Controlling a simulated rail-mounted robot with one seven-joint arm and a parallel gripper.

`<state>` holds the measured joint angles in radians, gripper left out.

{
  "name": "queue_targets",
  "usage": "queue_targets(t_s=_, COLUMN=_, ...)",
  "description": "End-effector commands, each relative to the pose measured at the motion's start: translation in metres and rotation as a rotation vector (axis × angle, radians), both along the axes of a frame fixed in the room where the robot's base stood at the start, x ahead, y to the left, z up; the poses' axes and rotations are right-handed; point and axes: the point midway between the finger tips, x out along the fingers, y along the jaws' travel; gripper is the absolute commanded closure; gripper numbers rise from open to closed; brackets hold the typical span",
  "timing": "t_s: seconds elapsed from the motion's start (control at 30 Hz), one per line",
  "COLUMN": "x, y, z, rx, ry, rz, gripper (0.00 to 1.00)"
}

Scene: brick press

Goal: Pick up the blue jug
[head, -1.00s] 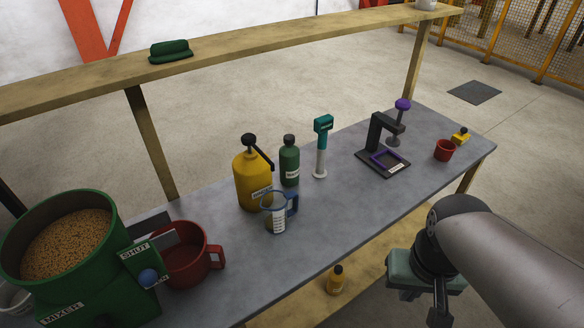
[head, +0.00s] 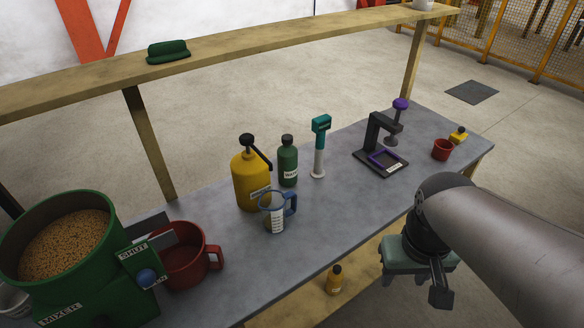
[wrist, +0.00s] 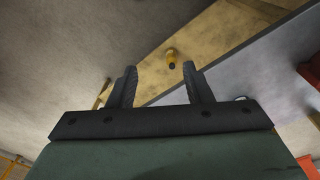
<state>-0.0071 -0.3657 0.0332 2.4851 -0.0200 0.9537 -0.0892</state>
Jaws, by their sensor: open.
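The blue jug (head: 276,220) stands upright on the grey table, in front of the yellow pump bottle (head: 250,178). It has a blue rim and handle, a clear body and a white label, and its handle points right. My gripper (head: 440,290) is right of the jug, off the table's front edge and well apart from it. In the wrist view my gripper (wrist: 159,88) shows its two fingers spread with nothing between them. The jug cannot be clearly made out in the wrist view.
A green bottle (head: 288,162), a teal-topped tool (head: 320,145), a black press (head: 378,150) and a small red cup (head: 442,150) stand on the table. A red mug (head: 188,262) and green mixer (head: 85,285) are left. A small yellow bottle (head: 335,280) stands on the lower shelf.

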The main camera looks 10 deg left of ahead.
Motion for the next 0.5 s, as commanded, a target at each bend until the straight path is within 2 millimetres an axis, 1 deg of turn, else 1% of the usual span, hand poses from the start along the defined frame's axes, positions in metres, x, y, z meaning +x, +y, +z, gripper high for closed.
queue_targets(t_s=0.03, x=0.021, y=0.007, z=0.005, rx=-0.028, ry=0.012, rz=0.110, gripper=0.55)
queue_targets(t_s=0.07, x=0.035, y=0.013, z=0.008, rx=-0.046, ry=0.022, rz=0.192, gripper=0.55)
queue_targets(t_s=0.1, x=0.055, y=0.022, z=0.013, rx=-0.072, ry=0.037, rz=0.319, gripper=0.55)
queue_targets(t_s=0.17, x=0.088, y=0.041, z=0.019, rx=-0.107, ry=0.060, rz=0.530, gripper=0.55)
queue_targets(t_s=0.2, x=0.110, y=0.056, z=0.021, rx=-0.124, ry=0.077, rz=0.675, gripper=0.55)
queue_targets(t_s=0.27, x=0.142, y=0.081, z=0.023, rx=-0.144, ry=0.098, rz=0.891, gripper=0.55)
queue_targets(t_s=0.3, x=0.162, y=0.099, z=0.022, rx=-0.150, ry=0.111, rz=1.031, gripper=0.55)
queue_targets(t_s=0.37, x=0.190, y=0.127, z=0.021, rx=-0.154, ry=0.124, rz=1.241, gripper=0.55)
queue_targets(t_s=0.4, x=0.207, y=0.146, z=0.018, rx=-0.151, ry=0.131, rz=1.376, gripper=0.55)
queue_targets(t_s=0.5, x=0.245, y=0.189, z=0.011, rx=-0.132, ry=0.130, rz=1.679, gripper=0.55)
